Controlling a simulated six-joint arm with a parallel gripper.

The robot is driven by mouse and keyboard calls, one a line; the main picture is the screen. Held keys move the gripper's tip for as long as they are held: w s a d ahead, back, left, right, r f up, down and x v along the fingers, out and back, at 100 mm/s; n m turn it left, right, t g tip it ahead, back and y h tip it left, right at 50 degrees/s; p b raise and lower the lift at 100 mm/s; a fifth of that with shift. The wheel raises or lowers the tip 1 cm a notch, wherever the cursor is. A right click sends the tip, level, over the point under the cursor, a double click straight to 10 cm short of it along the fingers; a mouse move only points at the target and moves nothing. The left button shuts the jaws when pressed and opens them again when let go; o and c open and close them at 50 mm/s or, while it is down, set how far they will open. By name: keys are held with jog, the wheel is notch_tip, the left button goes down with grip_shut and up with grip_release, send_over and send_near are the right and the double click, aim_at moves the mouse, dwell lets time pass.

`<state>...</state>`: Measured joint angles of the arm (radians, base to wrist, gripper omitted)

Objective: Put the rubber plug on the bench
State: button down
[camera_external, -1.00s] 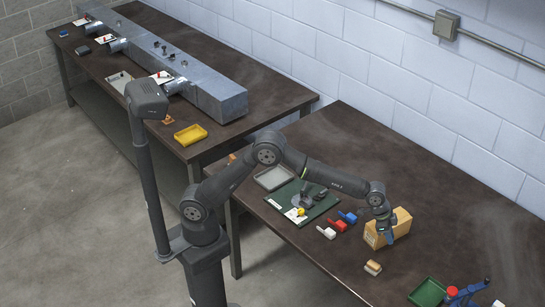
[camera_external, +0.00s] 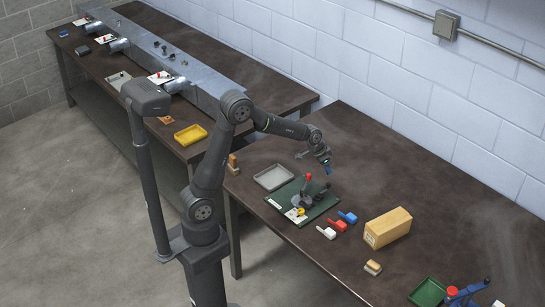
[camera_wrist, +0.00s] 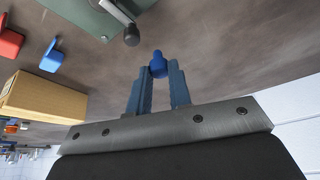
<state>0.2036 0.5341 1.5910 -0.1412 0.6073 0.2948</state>
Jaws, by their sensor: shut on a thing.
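My gripper (camera_external: 327,168) is shut on a small blue knob-shaped piece, which looks like the rubber plug (camera_wrist: 158,65). In the wrist view the plug sits between the tips of the two blue fingers. In the external view the gripper hangs above the dark brown bench (camera_external: 455,222), behind the green board (camera_external: 322,208). The plug is in the air, apart from the bench top. In the external view it is too small to tell from the blue fingers.
The green board carries a clamp with a red-tipped handle (camera_external: 308,177). A grey tray (camera_external: 273,178), white (camera_external: 327,233), red (camera_external: 338,225) and blue (camera_external: 348,217) pieces and a cardboard box (camera_external: 388,228) stand around it. The bench behind the board, toward the wall, is clear.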

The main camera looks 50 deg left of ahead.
jog(key=s+a+n, duration=0.1)
jog(key=a, duration=0.5)
jog(key=shift+s+a+f, duration=0.25)
jog(key=shift+a, duration=0.1)
jog(key=s+d+r+m+g+h, duration=0.15)
jog(key=d+m, duration=0.35)
jog(key=d, duration=3)
jog(key=s+d+m, duration=0.2)
jog(key=s+d, duration=0.8)
jog(key=d, duration=0.3)
jog(key=s+d+r+m+g+h, duration=0.1)
jog(key=s+d+m, duration=0.1)
jog(key=s+d, duration=0.8)
jog(key=d, duration=0.4)
jog(key=shift+s+d+r+m, duration=0.15)
jog(key=shift+d+m, duration=0.05)
jog(key=shift+m, duration=0.2)
